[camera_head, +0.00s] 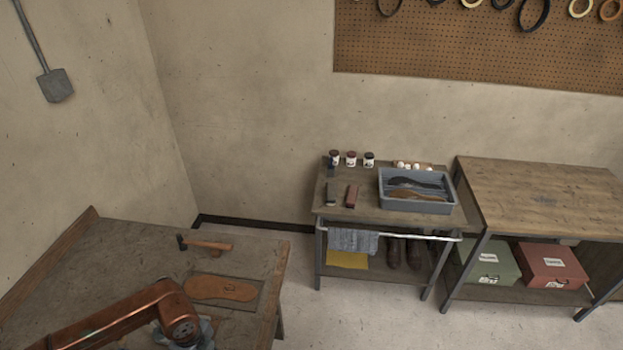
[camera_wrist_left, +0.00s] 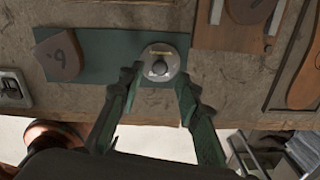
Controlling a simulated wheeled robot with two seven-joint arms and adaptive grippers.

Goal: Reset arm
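My left arm (camera_head: 130,315) reaches in from the lower left over the worn workbench (camera_head: 130,250); its gripper is hidden in the head view. In the left wrist view my left gripper (camera_wrist_left: 159,75) is open, its two dark green fingers apart with nothing held between them. A round silver piece with a dark knob (camera_wrist_left: 160,66) sits on a green mat (camera_wrist_left: 105,45) just beyond and between the fingertips. I cannot tell how far above it the fingers are. My right arm and gripper are not in view.
A tan piece (camera_wrist_left: 57,57) lies on the mat's left. A cart holds a grey tray (camera_head: 415,205) with soles.

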